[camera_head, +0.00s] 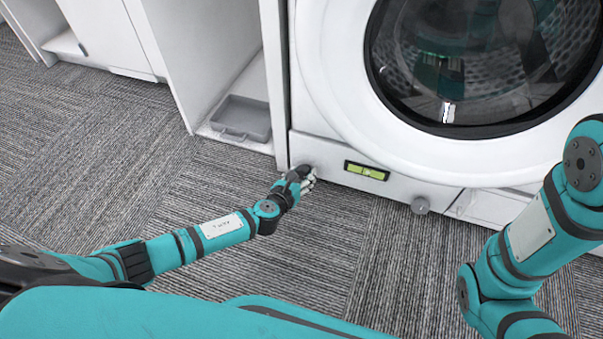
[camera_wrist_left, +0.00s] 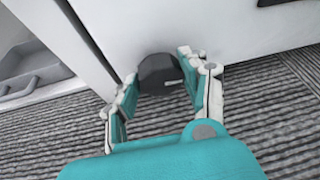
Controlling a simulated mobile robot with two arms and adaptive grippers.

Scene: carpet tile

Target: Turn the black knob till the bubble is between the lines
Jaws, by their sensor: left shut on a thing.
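The black knob (camera_wrist_left: 160,72) sits low on the white front of the washing machine, near its left corner. In the head view my gripper mostly hides it. My left gripper (camera_head: 308,180) is at the knob, and in the left wrist view its two fingers (camera_wrist_left: 158,98) are shut on it, one on each side. A spirit level with a yellow-green vial (camera_head: 367,171) in a black frame is set in the panel just right of the knob. The bubble is too small to place against the lines. My right arm shows at the right, but its gripper is out of view.
The washing machine's round door (camera_head: 480,60) is above the level. A grey tray (camera_head: 241,118) lies in the open white cabinet at left. The carpet floor (camera_head: 110,165) in front is clear.

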